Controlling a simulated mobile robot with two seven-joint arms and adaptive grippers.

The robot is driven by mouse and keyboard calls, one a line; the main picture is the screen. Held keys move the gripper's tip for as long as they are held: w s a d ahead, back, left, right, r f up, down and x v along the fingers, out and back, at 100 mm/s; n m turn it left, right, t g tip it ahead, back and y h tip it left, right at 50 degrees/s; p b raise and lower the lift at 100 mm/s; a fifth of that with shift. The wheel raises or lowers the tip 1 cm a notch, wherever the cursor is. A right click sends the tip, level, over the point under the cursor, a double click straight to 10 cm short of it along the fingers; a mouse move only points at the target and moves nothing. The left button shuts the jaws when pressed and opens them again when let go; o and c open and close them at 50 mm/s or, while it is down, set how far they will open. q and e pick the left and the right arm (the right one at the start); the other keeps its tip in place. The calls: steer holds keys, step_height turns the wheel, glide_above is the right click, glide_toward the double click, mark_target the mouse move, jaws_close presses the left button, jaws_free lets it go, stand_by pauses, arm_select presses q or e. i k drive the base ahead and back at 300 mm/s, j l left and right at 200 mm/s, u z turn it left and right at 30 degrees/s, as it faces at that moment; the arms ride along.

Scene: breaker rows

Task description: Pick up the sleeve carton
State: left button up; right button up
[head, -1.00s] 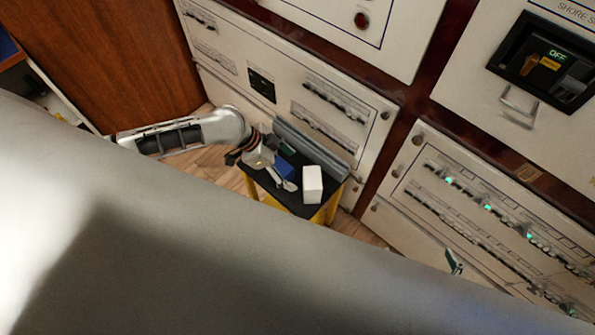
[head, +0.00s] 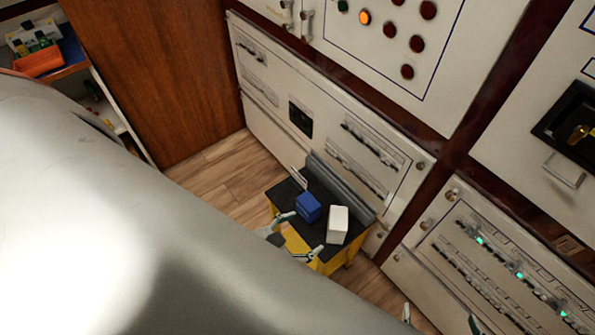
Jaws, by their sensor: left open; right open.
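A white upright box (head: 338,225), which looks like the sleeve carton, stands on the black top of a small yellow stand (head: 318,233). A blue box (head: 308,207) stands just left of it. My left gripper (head: 298,238) is open at the near left edge of the stand, its fingertips apart and empty. It is left of the white box and not visibly touching either box. My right gripper (head: 440,319) is open at the bottom edge, right of the stand, with only its fingertips showing. Both arms are largely hidden behind a large grey shape in front.
A grey raised edge (head: 340,190) runs along the stand's back, close to the white breaker panel (head: 320,125). Another panel (head: 500,270) with green lights is at right. Wooden floor (head: 225,175) lies clear at left. An orange tray (head: 38,62) sits far left.

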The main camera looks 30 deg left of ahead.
mark_target(310, 208)
steer(key=u, duration=0.85)
